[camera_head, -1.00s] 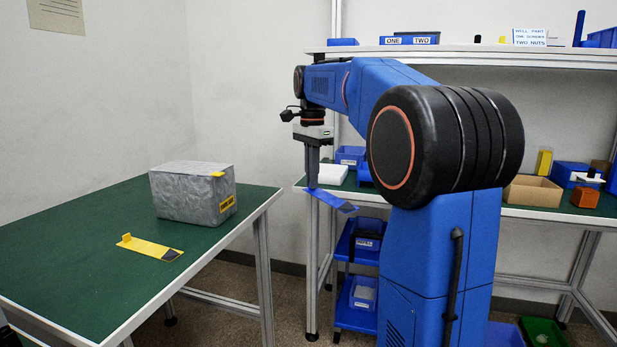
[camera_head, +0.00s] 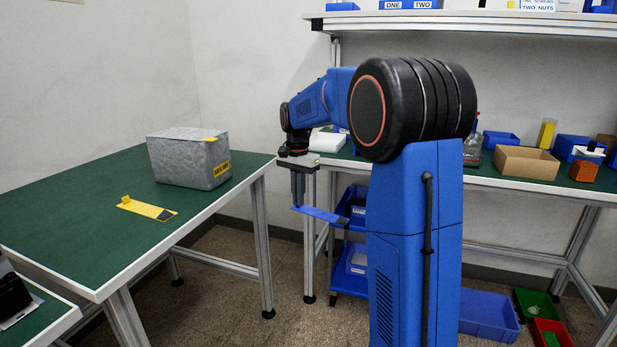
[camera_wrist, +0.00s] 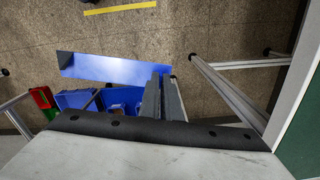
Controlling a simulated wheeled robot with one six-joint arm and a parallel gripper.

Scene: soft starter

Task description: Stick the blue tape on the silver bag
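The silver bag (camera_head: 182,160) is a grey, box-shaped pack on the green table at left, with a yellow tab on top and a yellow label on its side. The blue tape (camera_head: 322,215) is a flat strip with a dark end, and it also shows in the wrist view (camera_wrist: 110,68). My gripper (camera_head: 298,204) points down and is shut on one end of the tape. It holds the tape in the air over the gap right of the green table, apart from the bag. In the wrist view my gripper's fingers (camera_wrist: 163,98) partly hide the strip's end.
A yellow strip (camera_head: 146,209) with a raised tab lies on the green table (camera_head: 60,230) in front of the bag. A second green table with a shelf stands behind my arm, holding a cardboard box (camera_head: 526,163) and blue bins. Blue bins also sit below.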

